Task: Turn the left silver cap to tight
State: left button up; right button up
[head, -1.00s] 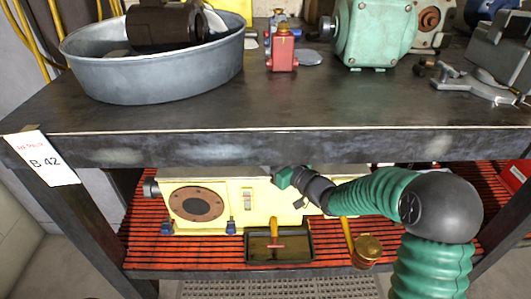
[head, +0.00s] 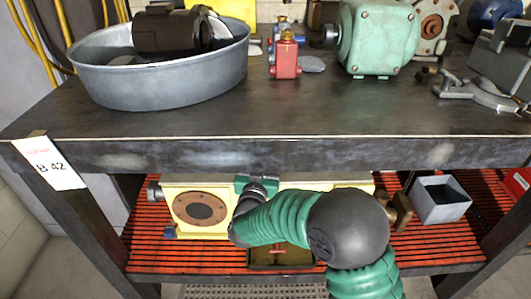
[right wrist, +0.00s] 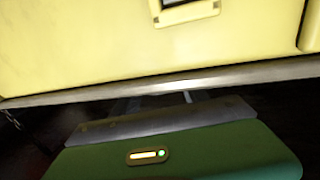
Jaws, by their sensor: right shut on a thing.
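The yellow gearbox (head: 235,233) lies on the red slatted lower shelf, with a round rusty flange on its front. My right arm comes in from the lower right with its green sleeve. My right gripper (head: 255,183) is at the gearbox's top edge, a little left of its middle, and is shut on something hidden. In the right wrist view its green housing (right wrist: 180,152) lies below the yellow wall. The fingertips and what they hold do not show. I cannot make out a silver cap on the top; a grey round fitting (head: 154,191) sticks out at the left end.
The workbench top (head: 300,120) overhangs the shelf closely. A grey open box (head: 440,197) stands right of the gearbox. A dark tray (head: 280,256) lies in front, partly behind my arm. A metal tub (head: 160,78) and a green motor (head: 375,40) stand above.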

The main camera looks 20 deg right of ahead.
jog(key=m+g+h+p, duration=0.2)
jog(key=h, duration=0.1)
jog(key=m+g+h+p, duration=0.1)
jog(key=p, duration=0.1)
jog(key=shift+w+a+r, duration=0.2)
jog(key=shift+a+r, duration=0.05)
jog(key=shift+a, duration=0.05)
jog(key=shift+w+f+m+g+h+p, duration=0.1)
jog(key=shift+m+g+h+p, duration=0.95)
jog(key=shift+m+g+h, duration=0.3)
jog(key=o, duration=1.4)
jog(key=shift+c, duration=0.2)
jog(key=shift+f, duration=0.1)
